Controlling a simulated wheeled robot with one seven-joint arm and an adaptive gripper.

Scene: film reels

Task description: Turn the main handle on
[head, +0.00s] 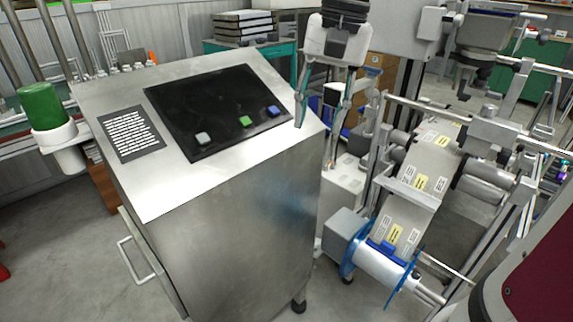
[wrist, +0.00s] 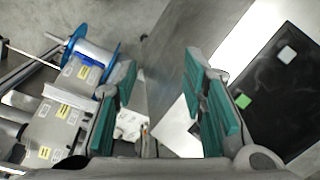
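No part is clearly marked as the main handle, and I cannot tell which one it is. A steel console (head: 230,215) has a sloped top with a black panel (head: 205,112). On the panel are a white knob or button (head: 203,138), a green one (head: 246,121) and a blue one (head: 273,111). The wrist view shows the white one (wrist: 287,54) and the green one (wrist: 242,101) at right. A bar handle (head: 135,260) is on the console's lower left side. My gripper (head: 319,128) is open and empty by the console's right edge; its teal-padded fingers also show in the wrist view (wrist: 163,68).
A film-reel machine with a labelled strip (head: 405,210) and a blue-flanged reel (head: 383,262) stands to the right. A green cylinder (head: 41,107) is at the left. A narrow gap separates console and machine. Grey floor (head: 60,235) is open at lower left.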

